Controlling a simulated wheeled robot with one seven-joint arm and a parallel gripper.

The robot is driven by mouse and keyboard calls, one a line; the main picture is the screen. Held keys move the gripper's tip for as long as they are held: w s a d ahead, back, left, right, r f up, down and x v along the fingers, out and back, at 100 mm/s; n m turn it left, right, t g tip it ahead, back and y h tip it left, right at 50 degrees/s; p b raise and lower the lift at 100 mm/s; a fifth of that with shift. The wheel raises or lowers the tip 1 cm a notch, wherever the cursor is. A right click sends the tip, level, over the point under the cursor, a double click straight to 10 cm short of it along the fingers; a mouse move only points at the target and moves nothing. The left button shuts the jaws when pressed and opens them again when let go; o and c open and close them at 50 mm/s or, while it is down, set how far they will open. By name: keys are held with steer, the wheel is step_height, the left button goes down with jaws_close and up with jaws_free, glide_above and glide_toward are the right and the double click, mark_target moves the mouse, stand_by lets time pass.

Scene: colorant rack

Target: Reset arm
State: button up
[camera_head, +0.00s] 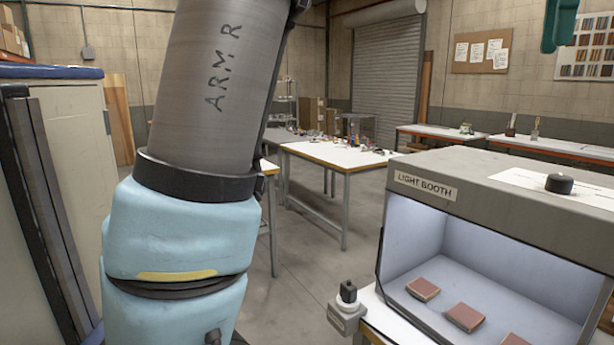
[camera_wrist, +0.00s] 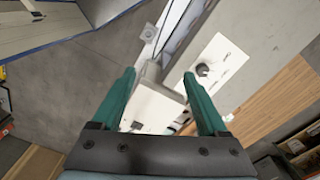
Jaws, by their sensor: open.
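My arm fills the left-centre of the head view, a grey tube marked ARM R above a light-blue joint, and it rises out of the top of the picture. In the wrist view, my gripper (camera_wrist: 161,88) has two green fingers spread wide apart, with nothing held between them. A teal piece of the fingers' colour hangs at the top right edge of the head view, probably part of my gripper. The light booth (camera_head: 425,190) stands at the right of the head view. Its grey top (camera_wrist: 245,50) shows beyond the right finger in the wrist view.
Several reddish-brown samples (camera_head: 466,317) lie inside the lit booth. A black knob (camera_head: 559,183) sits on its top, and a small grey device (camera_head: 347,310) is beside it. A cabinet (camera_head: 75,130) stands close at left. A white worktable (camera_head: 340,158) is behind, with open floor in front.

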steer(key=w+a+f+n+b, duration=0.25)
steer(key=w+a+f, duration=0.2)
steer(key=f, duration=0.45)
steer(key=w+a+f+n+b, duration=0.1)
steer(key=w+a+f+n, duration=0.25)
steer(key=w+f, duration=0.35)
steer(key=w+a+f+n+b, duration=0.1)
steer(key=w+a+f+n, duration=0.3)
steer(key=f, duration=0.6)
steer(key=s+a+f+n+t+b, duration=0.1)
steer(key=a+f+n+b, duration=0.1)
steer(key=a+f+n, duration=0.4)
steer(key=s+a+f+n+b, duration=0.2)
steer(key=a+f+n, duration=0.5)
steer(key=a+f, duration=1)
steer(key=shift+s+a+f+t+b, duration=0.25)
steer(key=shift+f+t+b, duration=0.25)
steer(key=shift+f, duration=0.45)
